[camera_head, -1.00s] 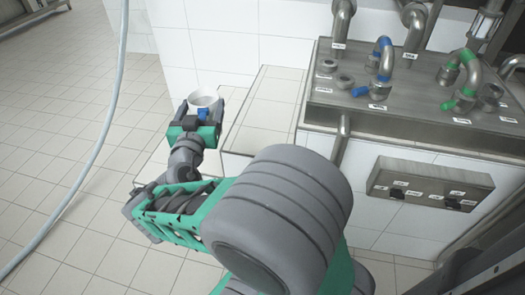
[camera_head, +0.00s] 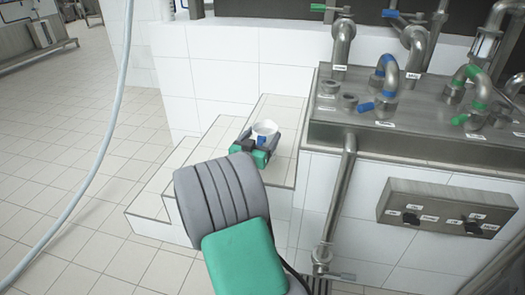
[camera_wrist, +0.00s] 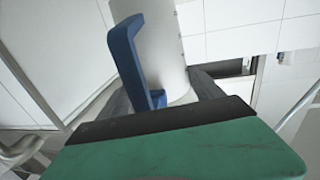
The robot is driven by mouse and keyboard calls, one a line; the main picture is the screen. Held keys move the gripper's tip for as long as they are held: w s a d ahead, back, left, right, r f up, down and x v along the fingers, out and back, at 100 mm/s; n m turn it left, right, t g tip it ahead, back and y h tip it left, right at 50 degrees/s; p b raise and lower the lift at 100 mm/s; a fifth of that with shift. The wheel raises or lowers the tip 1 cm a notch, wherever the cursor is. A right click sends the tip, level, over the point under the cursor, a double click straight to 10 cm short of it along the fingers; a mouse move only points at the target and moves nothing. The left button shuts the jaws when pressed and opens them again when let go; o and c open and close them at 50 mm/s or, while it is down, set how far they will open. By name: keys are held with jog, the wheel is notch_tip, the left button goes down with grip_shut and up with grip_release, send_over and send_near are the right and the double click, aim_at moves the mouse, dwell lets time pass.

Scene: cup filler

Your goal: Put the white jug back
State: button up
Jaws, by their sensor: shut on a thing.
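The white jug (camera_head: 265,127) is held upright or nearly so over the tiled steps, left of the metal counter. My gripper (camera_head: 262,138) is shut on it. In the wrist view, the jug's white body (camera_wrist: 162,42) rises between the dark fingers, with a blue handle (camera_wrist: 124,50) along its left side. The fingers reach around the lower part of the jug, and the green palm hides what lies below. I cannot tell whether the jug's base touches the step.
Tiled steps (camera_head: 276,109) rise to the right beneath the jug. The metal counter (camera_head: 430,140) with several pipes and blue and green valves stands at the right. A vertical pipe (camera_head: 340,195) runs down its front. A pale hose (camera_head: 113,110) hangs at the left.

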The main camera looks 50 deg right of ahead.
jog(key=shift+w+d+f, duration=0.1)
jog(key=shift+d+f, duration=0.2)
jog(key=shift+f, duration=0.1)
jog(key=shift+w+d+f+b, duration=0.1)
jog(key=shift+f+b, duration=1.1)
jog(key=shift+f, duration=0.55)
jog(key=o, duration=2)
jog(key=shift+o, duration=0.2)
